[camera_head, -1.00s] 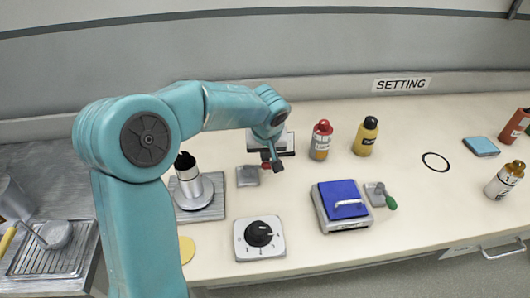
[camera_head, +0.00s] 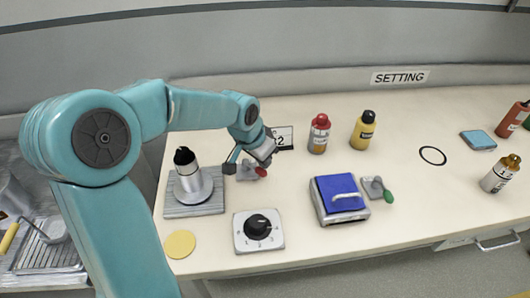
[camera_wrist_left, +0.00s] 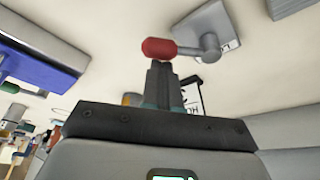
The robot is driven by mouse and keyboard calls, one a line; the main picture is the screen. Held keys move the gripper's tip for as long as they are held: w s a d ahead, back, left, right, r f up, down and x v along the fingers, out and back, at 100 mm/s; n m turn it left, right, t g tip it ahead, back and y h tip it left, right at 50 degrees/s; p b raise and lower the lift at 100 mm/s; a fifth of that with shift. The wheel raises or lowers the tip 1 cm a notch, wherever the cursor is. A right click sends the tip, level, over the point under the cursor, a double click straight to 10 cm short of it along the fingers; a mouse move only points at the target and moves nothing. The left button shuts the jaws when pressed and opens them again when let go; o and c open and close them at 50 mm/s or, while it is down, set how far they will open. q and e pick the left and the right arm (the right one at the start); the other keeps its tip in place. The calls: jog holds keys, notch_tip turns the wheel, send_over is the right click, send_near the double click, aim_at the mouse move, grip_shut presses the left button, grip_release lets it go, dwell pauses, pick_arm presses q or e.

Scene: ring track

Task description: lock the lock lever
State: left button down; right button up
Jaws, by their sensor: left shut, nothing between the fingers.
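The lock lever has a red knob (camera_head: 261,172) on a grey arm over a square grey plate (camera_head: 246,173) at the back left of the bench. In the left wrist view, the red knob (camera_wrist_left: 159,48) points left from its pivot (camera_wrist_left: 209,43) on the plate. My left gripper (camera_head: 258,163) is beside the knob. In the wrist view its shut fingers (camera_wrist_left: 161,68) end right at the knob, with no lever part between them. I cannot tell whether they touch it. The gripper partly hides the plate in the head view. My right gripper is not in view.
A dial (camera_head: 259,231) and a blue-lidded box (camera_head: 340,200) stand in front. A green-handled lever (camera_head: 387,195) is right of the box. A dark-topped metal cylinder (camera_head: 188,176) stands left. Red-capped (camera_head: 319,134) and yellow (camera_head: 363,130) bottles stand behind.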

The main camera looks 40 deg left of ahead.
pick_arm(q)
jog(key=shift+s+m+h, duration=0.3)
jog(key=shift+s+m, duration=0.15)
jog(key=shift+m, duration=0.45)
jog(key=shift+s+f+b, duration=0.1)
jog(key=shift+s+b, duration=0.35)
jog(key=shift+s, duration=0.4)
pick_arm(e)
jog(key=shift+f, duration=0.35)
pick_arm(q)
jog(key=shift+s, duration=0.15)
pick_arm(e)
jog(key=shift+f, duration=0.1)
pick_arm(q)
jog(key=shift+d, duration=0.1)
